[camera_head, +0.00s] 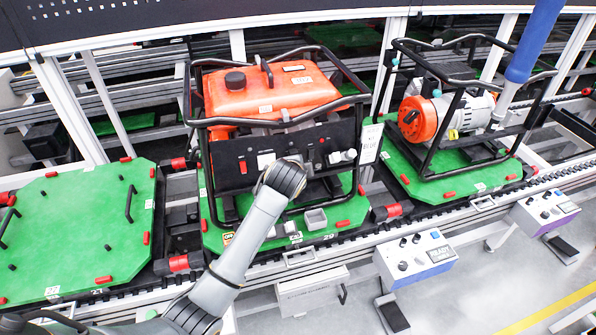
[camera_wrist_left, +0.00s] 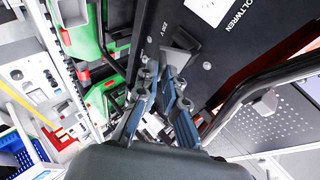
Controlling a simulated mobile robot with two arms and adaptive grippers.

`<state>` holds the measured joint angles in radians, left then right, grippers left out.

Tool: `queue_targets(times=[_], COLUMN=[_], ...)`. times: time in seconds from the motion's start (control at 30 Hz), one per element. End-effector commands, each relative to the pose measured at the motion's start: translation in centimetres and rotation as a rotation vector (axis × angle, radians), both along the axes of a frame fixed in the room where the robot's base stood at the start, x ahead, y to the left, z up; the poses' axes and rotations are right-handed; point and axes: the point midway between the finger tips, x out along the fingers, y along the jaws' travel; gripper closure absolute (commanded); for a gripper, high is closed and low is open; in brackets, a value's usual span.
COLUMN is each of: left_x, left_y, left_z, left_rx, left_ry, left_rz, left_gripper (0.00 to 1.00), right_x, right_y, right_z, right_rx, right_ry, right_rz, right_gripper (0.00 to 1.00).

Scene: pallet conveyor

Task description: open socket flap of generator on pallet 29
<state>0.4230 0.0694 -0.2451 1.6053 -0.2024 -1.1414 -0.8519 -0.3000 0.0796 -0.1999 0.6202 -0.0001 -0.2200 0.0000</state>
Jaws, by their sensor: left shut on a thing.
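The generator (camera_head: 262,95) with an orange tank and black tube frame stands on the green pallet 29 (camera_head: 349,211) in the head view. My left arm crosses in front of its black control panel (camera_head: 232,160), and its wrist hides part of that panel. In the left wrist view the grey socket flap (camera_wrist_left: 181,52) sits beside the "230V" mark on the panel and seems to stand out from it. My left gripper (camera_wrist_left: 161,72) is at the flap with its fingertips close together, shut on its edge; the exact contact is partly hidden. My right gripper is not in view.
An empty green pallet (camera_head: 80,235) lies left. Another green pallet (camera_head: 398,163) at right carries an orange and grey machine (camera_head: 445,115) in a black frame. Control boxes (camera_head: 415,260) stand along the conveyor's front. The generator's frame tubes (camera_wrist_left: 235,100) run close beside the gripper.

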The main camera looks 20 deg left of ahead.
Motion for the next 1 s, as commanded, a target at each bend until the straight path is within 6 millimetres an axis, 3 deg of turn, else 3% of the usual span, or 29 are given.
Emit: queue_targets(times=[0.03, 0.4, 1.0], left_x=[0.4, 1.0, 2.6], left_y=[0.3, 0.7, 1.7], left_z=[0.9, 3.0, 4.7], left_rx=[-0.021, -0.22, -0.469], left_ry=[0.024, 0.317, 0.687], left_rz=[0.001, 0.001, 0.001], left_gripper=[1.0, 1.0, 1.0], right_x=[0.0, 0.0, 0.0], right_y=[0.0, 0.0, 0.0], right_z=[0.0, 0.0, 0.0], right_rx=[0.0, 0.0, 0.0], right_ry=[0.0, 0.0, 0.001], right_rz=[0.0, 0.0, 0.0], right_gripper=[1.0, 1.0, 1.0])
